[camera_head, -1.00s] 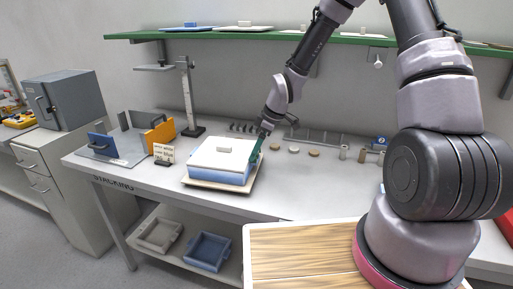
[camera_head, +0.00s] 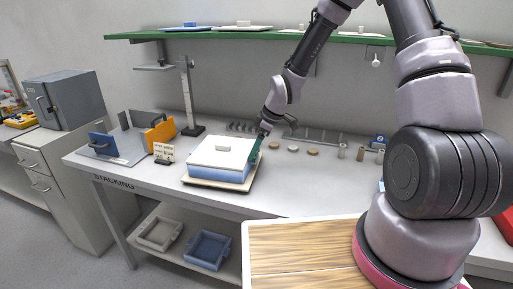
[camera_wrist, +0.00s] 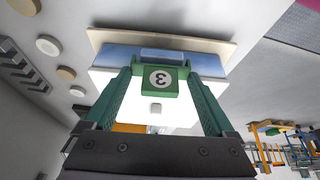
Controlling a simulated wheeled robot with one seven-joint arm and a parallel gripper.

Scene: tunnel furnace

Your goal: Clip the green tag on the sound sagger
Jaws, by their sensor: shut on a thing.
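The sagger (camera_head: 205,172) is a box with a white top and blue lower walls. It sits on a beige board (camera_head: 247,187) on the bench. My gripper (camera_head: 257,146) is at its right side, with green fingers reaching down by the upper edge. In the wrist view, my gripper (camera_wrist: 160,84) is shut on the green tag (camera_wrist: 157,88), which is marked 3. The tag lies against the view of the sagger's blue wall (camera_wrist: 208,64) and white top (camera_wrist: 110,82). I cannot tell whether the tag touches the rim.
A card sign (camera_head: 163,153) and a grey stand with blue and orange sides (camera_head: 127,140) are at the left. A height gauge (camera_head: 190,100) stands behind. Small discs (camera_head: 312,152) and a grey rack (camera_head: 325,139) are to the right.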

